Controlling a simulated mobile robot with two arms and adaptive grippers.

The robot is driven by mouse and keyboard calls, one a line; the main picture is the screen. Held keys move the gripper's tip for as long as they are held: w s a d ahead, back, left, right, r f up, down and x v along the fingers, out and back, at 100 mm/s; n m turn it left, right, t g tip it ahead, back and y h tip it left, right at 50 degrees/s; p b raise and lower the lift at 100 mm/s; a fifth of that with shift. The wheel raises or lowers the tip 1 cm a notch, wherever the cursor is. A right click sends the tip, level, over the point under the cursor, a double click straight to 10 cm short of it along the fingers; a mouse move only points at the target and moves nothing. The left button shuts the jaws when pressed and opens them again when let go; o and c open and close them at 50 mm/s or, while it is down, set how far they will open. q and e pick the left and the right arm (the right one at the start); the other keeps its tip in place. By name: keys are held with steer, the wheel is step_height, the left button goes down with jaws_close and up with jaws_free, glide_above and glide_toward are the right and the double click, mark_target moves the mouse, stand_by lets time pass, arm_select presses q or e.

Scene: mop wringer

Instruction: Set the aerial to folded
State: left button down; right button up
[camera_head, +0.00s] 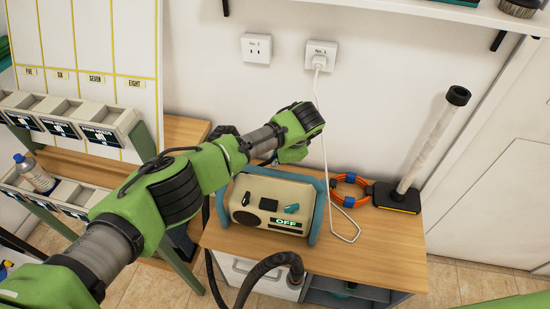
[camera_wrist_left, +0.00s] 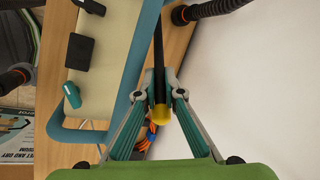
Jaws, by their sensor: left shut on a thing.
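The beige radio-like device (camera_head: 252,205) with a teal frame stands on the wooden bench top, its green display reading OFF. In the left wrist view its beige body (camera_wrist_left: 104,68) fills the left part, beside a teal bar. The aerial (camera_wrist_left: 158,52) is a thin black rod with a yellow tip, running beside that bar. My left gripper (camera_wrist_left: 160,96) is shut on the aerial close to its yellow tip. In the head view my left arm reaches over behind the device and hides the fingers and aerial. My right gripper is not in view.
To the right on the bench (camera_head: 385,262) are an orange cable coil (camera_head: 349,190) and a black-based stand with a pale tube (camera_head: 432,140). A white cable hangs from the wall socket (camera_head: 320,58). A black hose (camera_head: 262,270) curves at the front. The bench's front right is clear.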

arm_select(q)
steer(key=shift+d+r, duration=0.1)
steer(key=c, duration=2.1)
jaws_free()
steer(key=shift+c, duration=0.2)
steer(key=shift+v, duration=3.95)
